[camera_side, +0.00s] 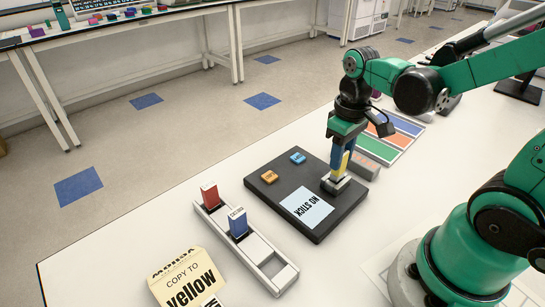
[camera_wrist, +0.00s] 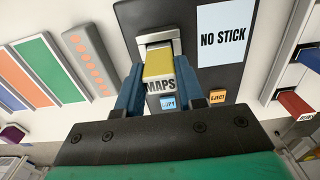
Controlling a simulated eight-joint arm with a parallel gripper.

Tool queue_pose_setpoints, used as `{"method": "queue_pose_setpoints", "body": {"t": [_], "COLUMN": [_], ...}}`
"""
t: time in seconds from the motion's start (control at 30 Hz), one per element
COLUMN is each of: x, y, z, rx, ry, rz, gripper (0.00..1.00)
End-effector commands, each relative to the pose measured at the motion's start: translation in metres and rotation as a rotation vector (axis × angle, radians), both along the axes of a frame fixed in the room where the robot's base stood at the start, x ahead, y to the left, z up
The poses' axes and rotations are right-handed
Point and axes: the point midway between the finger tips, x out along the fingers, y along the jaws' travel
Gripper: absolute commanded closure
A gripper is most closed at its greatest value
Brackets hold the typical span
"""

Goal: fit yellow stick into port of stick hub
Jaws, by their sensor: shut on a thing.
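The stick hub (camera_side: 272,194) is a dark slab with a light display reading "NO STICK" and a pale grey port (camera_side: 335,187) near its right end. My gripper (camera_side: 341,158) is shut on the yellow stick (camera_side: 346,161) and holds it upright over the port. In the wrist view, the yellow stick (camera_wrist: 158,66), with a white end marked "MAPS", sits between both blue fingers. Its far end meets or overlaps the port (camera_wrist: 157,38); I cannot tell how deep it is.
The hub carries an orange button (camera_side: 269,177) and a blue button (camera_side: 298,157). A pale rack (camera_side: 264,260) holds a red stick (camera_side: 209,195) and a blue stick (camera_side: 237,222). A "COPY TO yellow" card (camera_side: 184,277) stands front left. Coloured panels (camera_side: 378,148) lie behind my gripper.

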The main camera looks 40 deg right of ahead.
Motion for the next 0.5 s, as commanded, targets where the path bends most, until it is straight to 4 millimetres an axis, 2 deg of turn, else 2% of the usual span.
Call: {"method": "queue_pose_setpoints", "body": {"t": [0.5], "x": [0.000], "y": [0.000], "z": [-0.013], "rx": [0.000], "ry": [0.000], "rz": [0.000], "gripper": [1.00]}}
